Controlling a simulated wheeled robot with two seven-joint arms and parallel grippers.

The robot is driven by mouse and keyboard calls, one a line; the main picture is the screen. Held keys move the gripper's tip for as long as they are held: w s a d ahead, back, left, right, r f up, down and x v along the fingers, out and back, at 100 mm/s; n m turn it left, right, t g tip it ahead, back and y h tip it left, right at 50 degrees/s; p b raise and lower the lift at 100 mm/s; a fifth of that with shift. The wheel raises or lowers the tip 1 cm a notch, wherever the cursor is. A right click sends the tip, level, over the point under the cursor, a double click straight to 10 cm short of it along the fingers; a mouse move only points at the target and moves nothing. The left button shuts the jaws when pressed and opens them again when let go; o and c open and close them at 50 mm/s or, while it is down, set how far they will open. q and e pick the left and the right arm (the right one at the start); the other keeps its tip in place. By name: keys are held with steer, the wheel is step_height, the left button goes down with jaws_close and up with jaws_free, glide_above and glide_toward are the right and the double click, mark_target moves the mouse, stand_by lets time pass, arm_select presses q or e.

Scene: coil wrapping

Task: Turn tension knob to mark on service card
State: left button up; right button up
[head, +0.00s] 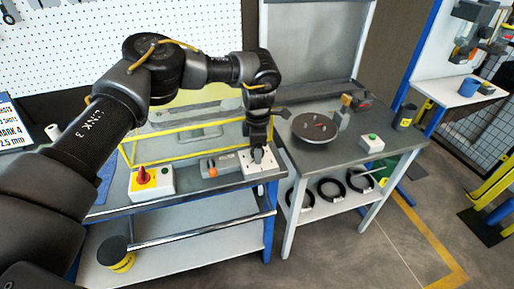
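A white plate-like box (268,172) sits near the right front of the left bench. My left gripper (258,157) points down at the top of this box, and its fingertips are at or just above a small dark part there. That part may be the tension knob; the gripper largely hides it. The fingers are too small to tell open from shut or touching from apart. My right gripper is out of view.
A yellow guard frame (187,132) stands behind the box. A red switch on a yellow-white box (152,181) and an orange-knobbed grey device (212,169) are to its left.

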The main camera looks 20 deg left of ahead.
arm_select(q)
steer(key=shift+r, duration=0.45)
step_height(320, 180, up, 10)
steer(key=b, duration=0.2)
